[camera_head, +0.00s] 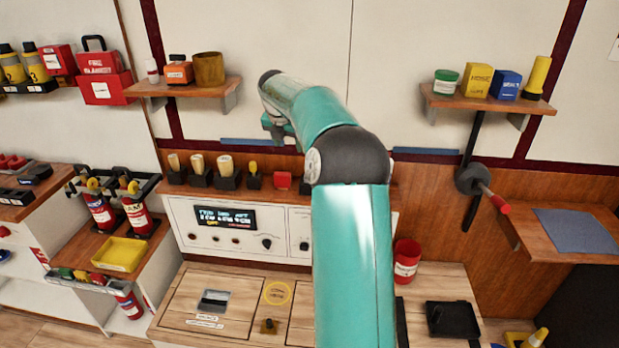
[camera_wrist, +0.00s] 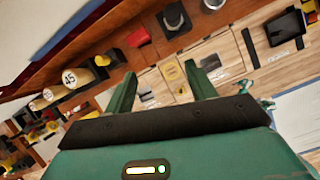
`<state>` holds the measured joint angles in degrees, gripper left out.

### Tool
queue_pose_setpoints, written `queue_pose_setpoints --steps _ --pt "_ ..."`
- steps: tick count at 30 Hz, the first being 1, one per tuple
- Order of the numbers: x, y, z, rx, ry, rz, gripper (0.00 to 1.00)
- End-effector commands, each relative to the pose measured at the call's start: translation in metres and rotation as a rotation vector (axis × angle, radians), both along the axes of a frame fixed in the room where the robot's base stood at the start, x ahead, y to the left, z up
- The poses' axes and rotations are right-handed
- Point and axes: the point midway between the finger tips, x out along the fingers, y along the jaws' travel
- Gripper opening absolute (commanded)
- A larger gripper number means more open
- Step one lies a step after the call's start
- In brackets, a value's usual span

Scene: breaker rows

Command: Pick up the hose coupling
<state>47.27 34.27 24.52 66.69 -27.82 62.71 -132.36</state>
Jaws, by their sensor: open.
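My gripper (camera_head: 277,128) is seen end-on and partly behind my arm in the head view, above the back ledge. In the wrist view its two green fingers (camera_wrist: 160,72) are spread with nothing between them. I cannot surely name the hose coupling. A grey round fitting (camera_wrist: 173,17) stands in a dark holder on the ledge in the wrist view, beyond the fingertips and apart from them. It may be the coupling. A second grey piece (camera_wrist: 213,4) is cut by the top edge. My arm seems to hide both in the head view.
A red block (camera_head: 282,181) and several cream rolls (camera_head: 197,163) stand on the ledge above a control panel (camera_head: 225,218). Shelves with boxes hang left (camera_head: 165,89) and right (camera_head: 470,102). A lever (camera_head: 490,198) juts from the wall. A red can (camera_head: 406,260) stands on the bench.

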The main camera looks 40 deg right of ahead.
Motion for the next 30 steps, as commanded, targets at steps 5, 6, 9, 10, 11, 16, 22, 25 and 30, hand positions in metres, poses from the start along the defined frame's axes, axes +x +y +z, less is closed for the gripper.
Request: queue_pose_setpoints --steps 5,6,9,10,11,16,22,25,30 --pt "-0.007 -0.049 -0.021 -0.015 0.048 0.087 0.56" --pt "-0.007 -0.054 -0.024 -0.017 0.053 0.098 0.56" --pt "-0.008 -0.061 -0.029 -0.02 0.062 0.115 0.56" --pt "-0.008 -0.063 -0.032 -0.02 0.063 0.117 0.56" --pt "-0.007 -0.064 -0.035 -0.021 0.064 0.118 0.56" --pt "-0.001 -0.074 -0.064 -0.018 0.064 0.117 0.56" --pt "0.006 -0.085 -0.096 -0.02 0.063 0.117 0.56" --pt "0.008 -0.088 -0.104 -0.021 0.062 0.117 0.56" --pt "0.01 -0.094 -0.117 -0.02 0.063 0.116 0.56"
